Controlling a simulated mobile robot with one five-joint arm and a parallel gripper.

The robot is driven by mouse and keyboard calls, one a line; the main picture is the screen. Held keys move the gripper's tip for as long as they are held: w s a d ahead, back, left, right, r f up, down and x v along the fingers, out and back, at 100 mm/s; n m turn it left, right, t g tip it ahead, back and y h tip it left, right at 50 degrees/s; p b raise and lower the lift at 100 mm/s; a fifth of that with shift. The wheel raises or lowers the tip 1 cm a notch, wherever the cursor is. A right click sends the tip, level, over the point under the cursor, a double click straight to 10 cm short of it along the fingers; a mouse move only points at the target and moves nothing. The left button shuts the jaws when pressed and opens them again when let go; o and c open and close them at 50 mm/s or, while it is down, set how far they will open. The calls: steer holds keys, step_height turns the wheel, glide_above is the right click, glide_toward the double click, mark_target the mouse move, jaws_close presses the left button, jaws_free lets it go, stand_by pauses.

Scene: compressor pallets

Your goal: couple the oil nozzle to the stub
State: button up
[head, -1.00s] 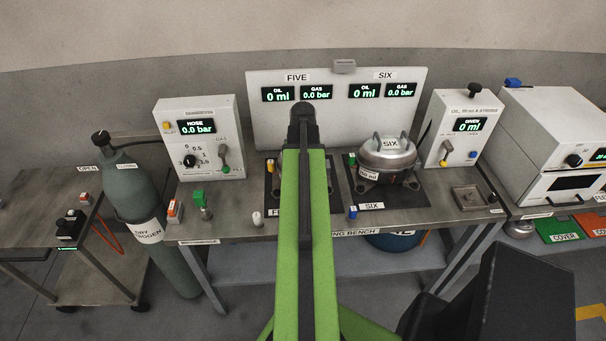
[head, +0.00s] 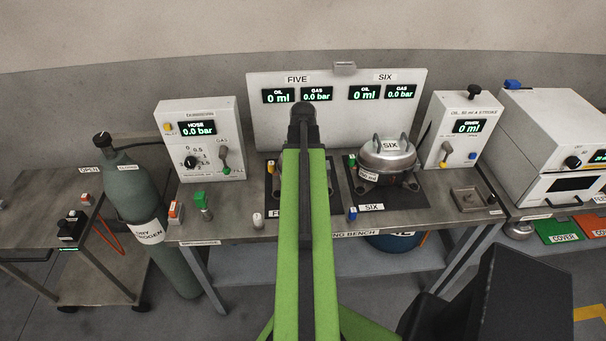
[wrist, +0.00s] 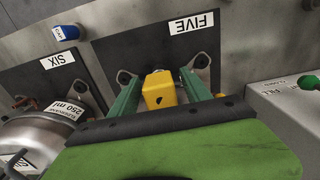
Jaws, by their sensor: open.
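In the wrist view my gripper (wrist: 158,77) has its two green fingers apart. A yellow block (wrist: 160,92) with a small dark mark shows between them, with a gap on each side. I cannot tell whether it is the oil nozzle. Behind it is the dark pad labelled FIVE (wrist: 208,45). In the head view my green arm hides my gripper and most of that pad; a bit of yellow (head: 270,166) shows left of the arm. The silver compressor (head: 388,157) stands on pad SIX.
The oil box (head: 460,128) stands at the right of the bench, with a small tray (head: 468,199) before it. The hose box (head: 200,140) stands left. A blue piece (head: 352,213), a white piece (head: 257,219) and a green-topped piece (head: 200,198) stand near the front edge.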

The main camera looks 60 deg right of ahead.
step_height(320, 180, up, 16)
steer(key=p, duration=1.5)
steer(key=w+a+f+n+b, duration=0.3)
steer(key=w+a+f+b, duration=0.2)
steer(key=w+a, duration=0.6)
steer(key=w+a+f+n+b, duration=0.3)
steer(key=w+a+f+b, duration=0.2)
steer(key=w+a, duration=0.6)
steer(key=a+f+n+b, duration=0.2)
steer(key=a+f+b, duration=0.1)
steer(key=a, duration=1.1)
steer(key=a+f+n+b, duration=0.3)
steer(key=a, duration=1.1)
steer(key=shift+f, duration=0.15)
steer(key=shift+w, duration=0.1)
